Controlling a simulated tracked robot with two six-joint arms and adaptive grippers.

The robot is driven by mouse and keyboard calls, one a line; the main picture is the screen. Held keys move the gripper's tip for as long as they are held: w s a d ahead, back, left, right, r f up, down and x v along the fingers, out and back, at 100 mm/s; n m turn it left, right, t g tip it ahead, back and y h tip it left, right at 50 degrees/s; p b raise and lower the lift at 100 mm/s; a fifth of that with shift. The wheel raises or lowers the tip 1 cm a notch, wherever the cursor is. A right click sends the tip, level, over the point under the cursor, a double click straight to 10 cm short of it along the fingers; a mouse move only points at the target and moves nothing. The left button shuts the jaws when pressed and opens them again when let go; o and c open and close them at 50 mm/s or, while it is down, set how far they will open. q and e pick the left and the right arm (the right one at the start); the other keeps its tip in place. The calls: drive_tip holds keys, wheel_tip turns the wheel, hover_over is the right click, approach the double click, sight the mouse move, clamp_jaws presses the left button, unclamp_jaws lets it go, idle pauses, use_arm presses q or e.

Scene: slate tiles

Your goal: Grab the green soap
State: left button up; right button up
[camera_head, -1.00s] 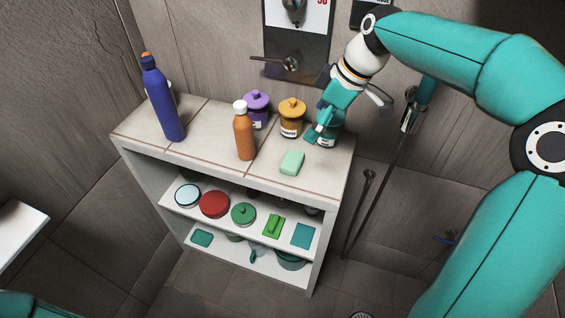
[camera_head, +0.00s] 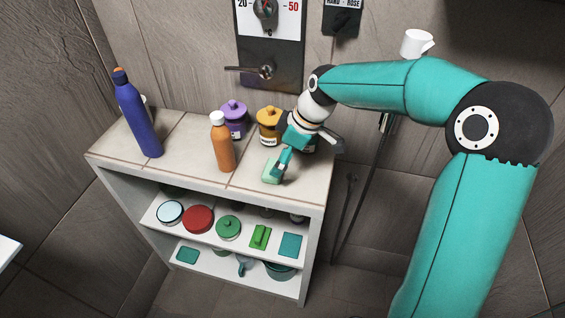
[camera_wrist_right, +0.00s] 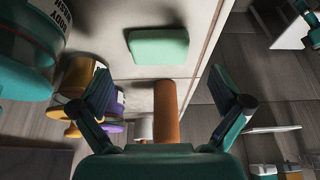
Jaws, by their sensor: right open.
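The pale green soap (camera_head: 268,172) lies flat on the tiled top of the shelf unit, near its front edge. My right gripper (camera_head: 281,163) is just over the soap and partly hides it. In the right wrist view the gripper (camera_wrist_right: 158,80) is open and empty. The soap (camera_wrist_right: 158,46) shows there whole, ahead of the gap between the fingers, and I see no contact. My left gripper is out of view.
Also on the top (camera_head: 195,150) stand an orange bottle (camera_head: 222,145), a tall blue bottle (camera_head: 138,118), a purple jar (camera_head: 234,120) and a yellow jar (camera_head: 268,126). A teal jar (camera_wrist_right: 22,48) is close beside the right gripper. Lower shelves hold several items.

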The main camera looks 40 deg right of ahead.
drive_tip(key=x, duration=0.4)
drive_tip(key=shift+s+d+f, duration=0.1)
drive_tip(key=shift+d+f, duration=0.05)
drive_tip(key=shift+f, duration=0.1)
drive_tip(key=shift+c, duration=0.3)
drive_tip(key=c, duration=1.1)
drive_tip(key=shift+c, duration=0.2)
drive_tip(key=shift+r, duration=0.15)
